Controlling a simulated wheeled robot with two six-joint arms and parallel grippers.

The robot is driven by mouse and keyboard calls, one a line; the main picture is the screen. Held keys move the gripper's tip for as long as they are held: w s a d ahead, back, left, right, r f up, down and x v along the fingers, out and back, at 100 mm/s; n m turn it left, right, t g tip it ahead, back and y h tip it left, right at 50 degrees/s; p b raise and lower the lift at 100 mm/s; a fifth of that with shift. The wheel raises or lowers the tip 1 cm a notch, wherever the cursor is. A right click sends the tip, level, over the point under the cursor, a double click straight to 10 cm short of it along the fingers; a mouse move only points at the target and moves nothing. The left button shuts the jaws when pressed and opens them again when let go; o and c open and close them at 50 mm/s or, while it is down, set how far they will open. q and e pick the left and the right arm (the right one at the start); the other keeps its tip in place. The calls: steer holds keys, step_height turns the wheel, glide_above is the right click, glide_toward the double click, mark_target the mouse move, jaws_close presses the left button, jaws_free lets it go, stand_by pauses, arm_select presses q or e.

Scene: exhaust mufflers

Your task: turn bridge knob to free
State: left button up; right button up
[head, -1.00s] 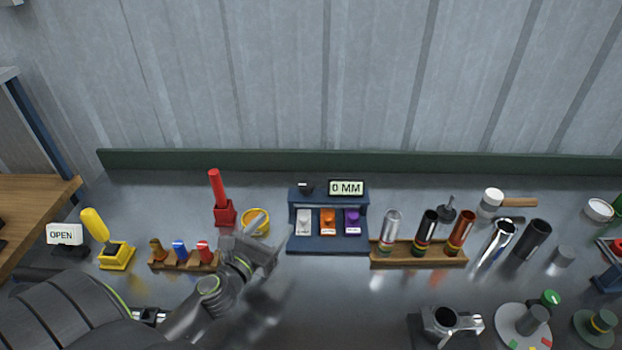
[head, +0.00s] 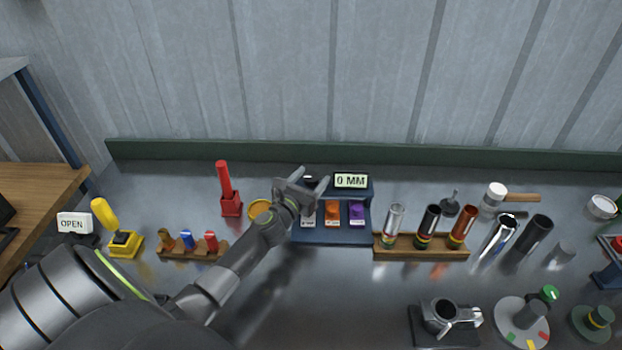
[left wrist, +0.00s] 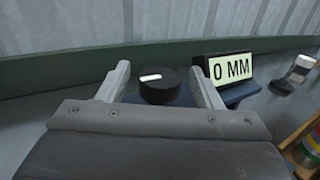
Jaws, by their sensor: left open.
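The bridge knob (left wrist: 160,88) is a round black knob with a white mark on its top. It sits at the back left of the blue stand, beside the display (head: 351,181) that reads 0 MM. My left gripper (head: 313,179) is open over the stand's back left corner, and it hides most of the knob in the head view. In the left wrist view the knob appears between the two open fingers (left wrist: 158,75), with gaps on both sides. I cannot tell how far above or short of it the fingertips are. My right gripper is not in view.
The blue stand (head: 330,238) carries white, orange and purple pieces in front. A red-handled tool (head: 229,195) and a yellow ring (head: 259,209) are on the left. A wooden rack (head: 421,250) of tubes stands right. The metal tabletop in front of the stand is clear.

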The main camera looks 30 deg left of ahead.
arm_select(q)
steer(key=shift+w, duration=0.15)
steer(key=c, duration=1)
steer(key=shift+n+y, duration=0.4)
steer(key=shift+y, duration=0.3)
steer(key=n+g+y+b, duration=0.1)
steer(key=n+y, duration=0.1)
steer(key=y, duration=0.1)
steer(key=n+g+y+b, duration=0.1)
steer(key=n+y+b, duration=0.1)
steer(key=y, duration=0.1)
steer(key=shift+d+f, duration=0.1)
steer(key=n+g+y+b, duration=0.1)
steer(key=n+g+y, duration=0.1)
steer(key=y, duration=0.1)
steer(key=shift+w+b, duration=0.1)
steer(key=shift+b, duration=0.25)
steer(key=shift+n+g+y+b, duration=0.8)
steer(key=shift+n+g+y, duration=0.2)
steer(key=shift+n+g, duration=0.1)
